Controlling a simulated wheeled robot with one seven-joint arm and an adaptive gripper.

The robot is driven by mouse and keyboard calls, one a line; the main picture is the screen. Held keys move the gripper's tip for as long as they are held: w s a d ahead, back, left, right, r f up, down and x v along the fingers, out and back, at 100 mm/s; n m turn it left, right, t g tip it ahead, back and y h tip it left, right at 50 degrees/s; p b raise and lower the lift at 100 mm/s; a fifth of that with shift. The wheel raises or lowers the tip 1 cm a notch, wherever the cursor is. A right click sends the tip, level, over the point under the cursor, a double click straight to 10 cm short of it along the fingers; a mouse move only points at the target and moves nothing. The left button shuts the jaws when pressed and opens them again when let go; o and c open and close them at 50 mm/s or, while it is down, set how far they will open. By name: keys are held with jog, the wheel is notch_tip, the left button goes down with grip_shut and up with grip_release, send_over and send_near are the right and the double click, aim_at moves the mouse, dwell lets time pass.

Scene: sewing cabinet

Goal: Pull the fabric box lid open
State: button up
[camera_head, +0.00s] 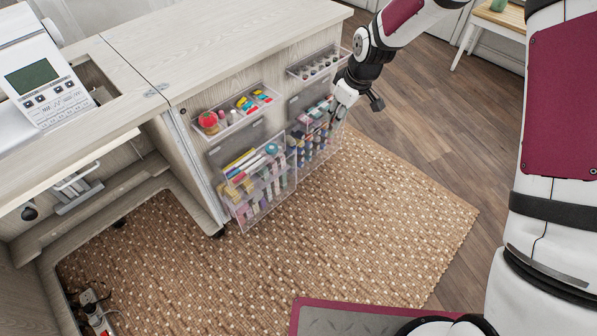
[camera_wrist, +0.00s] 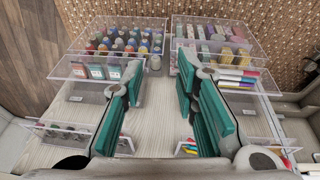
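My gripper (camera_head: 337,106) is at the right end of the cabinet front, close to the clear right-hand bins. In the wrist view its two green-padded fingers (camera_wrist: 161,78) are spread apart with nothing between them. A clear box of rolled fabric-like pieces (camera_head: 262,192) hangs low on the left half of the cabinet front, away from my gripper. It also shows at the upper right of the wrist view (camera_wrist: 222,34). I cannot clearly tell its lid from the other clear panels, or whether it is open.
The cabinet (camera_head: 225,55) carries several clear bins. A spool bin (camera_head: 314,150) hangs at lower right, a small-bottle bin (camera_head: 318,66) at upper right, and a pincushion bin (camera_head: 232,112) at upper left. A sewing machine (camera_head: 40,85) stands at left. The patterned rug (camera_head: 360,220) is largely clear.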

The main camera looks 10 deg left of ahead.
jog(key=shift+n+g+y, duration=0.3)
jog(key=shift+n+y, duration=0.6)
jog(key=s+b+x, duration=0.1)
jog(key=b+x, duration=0.2)
jog(key=x, duration=1)
jog(key=d+b+x, duration=0.1)
jog(key=b+x, duration=0.3)
jog(key=x, duration=1)
jog(key=s+f+b+x, duration=0.1)
jog(key=b+x, duration=0.3)
jog(key=x, duration=0.9)
jog(key=shift+s+d+f, duration=0.15)
jog(key=shift+s+f, duration=0.05)
jog(key=shift+s, duration=0.1)
grip_shut()
